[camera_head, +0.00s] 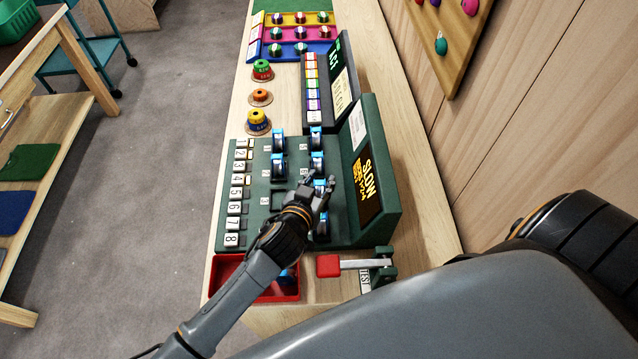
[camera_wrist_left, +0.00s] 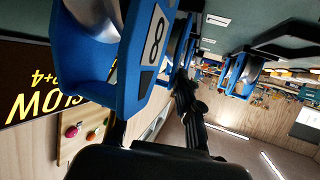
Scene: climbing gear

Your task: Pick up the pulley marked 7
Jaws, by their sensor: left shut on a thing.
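My left gripper (camera_head: 323,190) reaches over the green board (camera_head: 293,190) and is shut on a blue pulley. The held pulley (camera_wrist_left: 135,70) fills the upper middle of the left wrist view, between the fingers; its white plate reads 8, not 7. The head view does not show clearly whether this pulley is clear of the board. Another blue pulley (camera_head: 322,228) stands just below the gripper, and several more, such as this pulley (camera_head: 278,165), stand farther up the board. Their marks are too small to read. My right gripper is not in view.
A dark sign (camera_head: 368,185) reading SLOW stands along the board's right side. A red tray (camera_head: 225,272) with a blue thing in it lies at the near end, partly behind my arm. A red-handled lever (camera_head: 328,266) is beside it. Numbered keys (camera_head: 236,193) line the left edge.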

